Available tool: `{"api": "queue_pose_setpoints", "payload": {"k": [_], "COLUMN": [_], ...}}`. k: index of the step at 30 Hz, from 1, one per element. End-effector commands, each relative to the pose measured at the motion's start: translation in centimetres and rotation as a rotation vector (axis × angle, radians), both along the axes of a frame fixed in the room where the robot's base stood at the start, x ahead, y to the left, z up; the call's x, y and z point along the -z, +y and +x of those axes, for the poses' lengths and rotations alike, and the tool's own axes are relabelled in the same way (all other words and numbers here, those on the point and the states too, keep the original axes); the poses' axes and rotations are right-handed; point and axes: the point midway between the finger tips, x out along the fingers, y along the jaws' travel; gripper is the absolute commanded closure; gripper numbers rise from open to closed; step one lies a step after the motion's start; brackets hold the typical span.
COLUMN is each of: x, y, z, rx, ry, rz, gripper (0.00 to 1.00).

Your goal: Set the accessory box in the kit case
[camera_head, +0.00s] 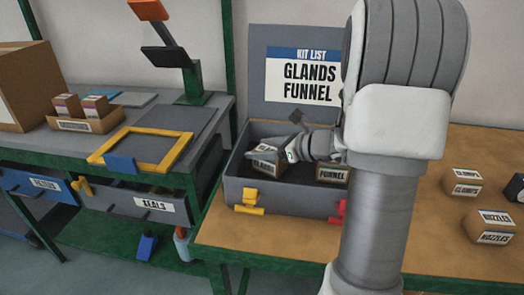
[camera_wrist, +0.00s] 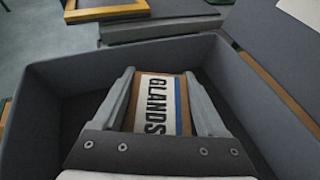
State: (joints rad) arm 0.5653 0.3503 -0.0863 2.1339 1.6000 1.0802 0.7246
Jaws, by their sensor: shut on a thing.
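The grey kit case (camera_head: 238,190) stands open on the wooden table, and its walls also surround the view from the wrist (camera_wrist: 42,92). Its raised lid (camera_head: 258,75) carries a kit list reading GLANDS and FUNNEL. My gripper (camera_head: 268,150) is shut on the brown GLANDS box (camera_head: 265,164), in the left part of the case. In the wrist view, the GLANDS box (camera_wrist: 157,105) lies between both fingers. I cannot tell whether it touches the case floor. The FUNNEL box (camera_head: 332,174) sits inside the case at the right, partly behind my arm.
CLAMPS (camera_head: 464,182) and NOZZLES (camera_head: 490,228) boxes stand on the table at the right. The left bench holds a yellow frame (camera_head: 105,154) and a small tray of boxes (camera_head: 88,125). A yellow latch (camera_head: 250,209) and red latch (camera_head: 340,210) stick out at the case front.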

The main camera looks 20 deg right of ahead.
Motion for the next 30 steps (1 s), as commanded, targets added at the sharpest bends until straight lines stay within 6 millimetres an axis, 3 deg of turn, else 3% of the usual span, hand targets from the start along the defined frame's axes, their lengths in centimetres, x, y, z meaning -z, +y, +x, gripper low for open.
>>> {"api": "queue_pose_setpoints", "payload": {"k": [7,8,12,23,30], "x": [0.3,0.3,0.2,-0.5,-2.4], "y": [0.0,0.0,0.0,-0.2,-2.7], "z": [0.0,0.0,0.0,-0.2,-3.8], "rx": [0.000,0.000,0.000,0.002,0.006], "ry": [-0.001,0.000,0.000,0.000,-0.001], "rz": [0.000,0.000,0.000,-0.001,-0.001], "gripper": [0.92,0.24,0.00,0.00,0.00]}}
